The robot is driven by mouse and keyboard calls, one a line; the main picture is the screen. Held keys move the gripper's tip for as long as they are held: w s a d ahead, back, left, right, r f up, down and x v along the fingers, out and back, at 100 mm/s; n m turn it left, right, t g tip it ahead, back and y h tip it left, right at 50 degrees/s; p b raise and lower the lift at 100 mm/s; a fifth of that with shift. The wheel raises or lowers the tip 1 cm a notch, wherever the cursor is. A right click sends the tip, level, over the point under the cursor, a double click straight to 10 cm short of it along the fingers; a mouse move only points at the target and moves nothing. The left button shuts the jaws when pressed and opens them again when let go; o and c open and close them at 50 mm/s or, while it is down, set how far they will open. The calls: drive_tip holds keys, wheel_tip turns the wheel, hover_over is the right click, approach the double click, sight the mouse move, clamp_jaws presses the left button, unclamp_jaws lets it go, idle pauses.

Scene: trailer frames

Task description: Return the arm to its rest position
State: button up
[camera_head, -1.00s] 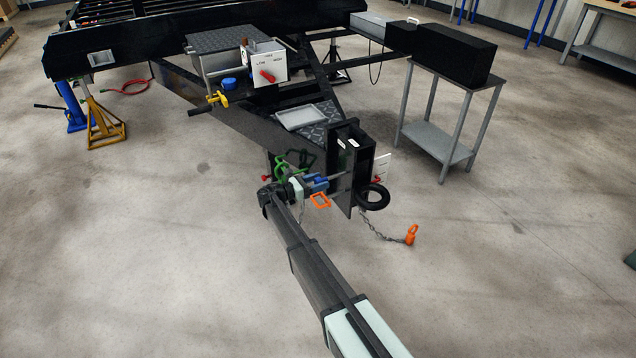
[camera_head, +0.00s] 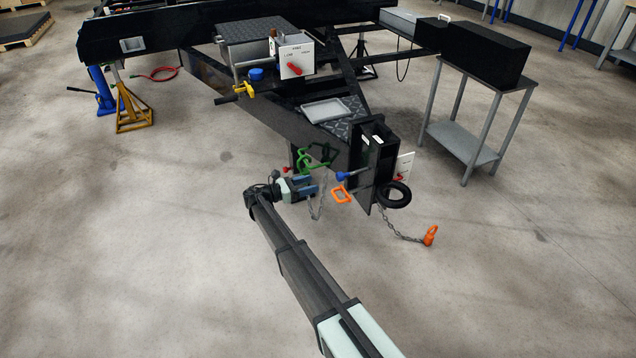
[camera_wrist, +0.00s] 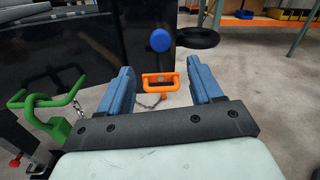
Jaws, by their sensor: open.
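My arm (camera_head: 300,270) reaches from the bottom of the head view toward the trailer's front end. My gripper (camera_head: 315,186) is beside the black coupler post (camera_head: 366,172), to its left. In the wrist view my gripper (camera_wrist: 164,72) shows two blue fingers spread wide apart with nothing held between them. Beyond the fingers are an orange handle (camera_wrist: 160,79) and a blue knob (camera_wrist: 160,40), both apart from the fingers. In the head view the blue knob (camera_head: 342,176) and orange handle (camera_head: 341,195) sit at the post's left side.
A green hook (camera_head: 314,160) with a chain is close to my gripper; the green hook is also at the left in the wrist view (camera_wrist: 52,112). An orange hook (camera_head: 430,235) lies on the floor right of the post. A grey stand (camera_head: 462,140) is farther right.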

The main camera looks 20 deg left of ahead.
drive_tip(key=shift+s+a, duration=0.35)
drive_tip(key=shift+a, duration=0.05)
idle(0.4)
drive_tip(key=s+d+f+m+g+y, duration=0.4)
drive_tip(key=s+d+f+m, duration=0.1)
drive_tip(key=s+f+m, duration=0.35)
drive_tip(key=s+d+f+m+g+y, duration=0.4)
drive_tip(key=s+d+f+m, duration=0.25)
drive_tip(key=s+f, duration=0.3)
drive_tip(key=s+d+f+m+g+y, duration=0.1)
drive_tip(key=s+d+f+m+g, duration=0.2)
drive_tip(key=s+d, duration=0.9)
drive_tip(key=s+d+f+m+g+y, duration=0.2)
drive_tip(key=s+d+f+m+g, duration=0.1)
drive_tip(key=s+d, duration=0.9)
drive_tip(key=s+d+f+m+g+y, duration=0.2)
drive_tip(key=s+d+m, duration=0.5)
drive_tip(key=s+d, duration=0.5)
drive_tip(key=shift+d+f+g, duration=0.45)
drive_tip(key=shift+d+g, duration=0.95)
drive_tip(key=shift+d, duration=2.35)
